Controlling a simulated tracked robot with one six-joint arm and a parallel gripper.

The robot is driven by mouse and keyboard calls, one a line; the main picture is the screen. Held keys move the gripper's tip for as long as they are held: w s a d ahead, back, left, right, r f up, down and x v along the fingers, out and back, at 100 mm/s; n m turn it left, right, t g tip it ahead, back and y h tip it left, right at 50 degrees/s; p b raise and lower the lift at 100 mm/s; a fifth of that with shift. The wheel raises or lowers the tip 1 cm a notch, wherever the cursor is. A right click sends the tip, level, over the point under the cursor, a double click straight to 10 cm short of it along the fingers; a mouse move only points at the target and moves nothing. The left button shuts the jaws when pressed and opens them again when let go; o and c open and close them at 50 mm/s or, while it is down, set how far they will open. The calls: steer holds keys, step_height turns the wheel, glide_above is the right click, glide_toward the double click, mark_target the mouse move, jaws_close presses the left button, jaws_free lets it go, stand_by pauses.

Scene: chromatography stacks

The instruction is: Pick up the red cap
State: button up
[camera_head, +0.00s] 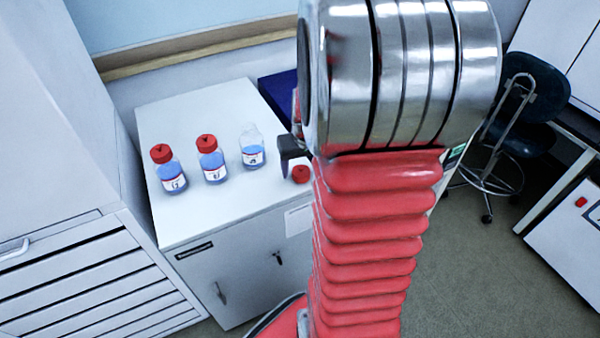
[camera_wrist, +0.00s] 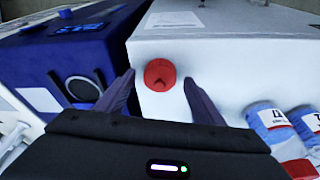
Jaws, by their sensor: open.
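A loose red cap (camera_head: 301,174) lies on the white cabinet top near its right front edge, partly beside my arm in the head view. In the wrist view the red cap (camera_wrist: 160,75) sits between and just beyond the tips of my gripper (camera_wrist: 158,85). The two dark fingers are apart, with a gap on both sides of the cap. In the head view only one dark finger shows clearly; the rest is hidden behind my arm. I cannot tell the fingers' height above the surface.
Two red-capped bottles (camera_head: 171,170) (camera_head: 211,160) and one uncapped bottle (camera_head: 252,147) with blue liquid stand left of the cap on the white cabinet (camera_head: 180,110). A dark blue instrument (camera_wrist: 75,60) stands close beside the cabinet top. A dark chair (camera_head: 532,85) is at right.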

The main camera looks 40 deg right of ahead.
mark_target(301, 168)
steer(key=shift+f, duration=0.1)
stand_by(0.5)
steer(key=c, duration=1.1)
step_height(301, 168, up, 10)
stand_by(0.8)
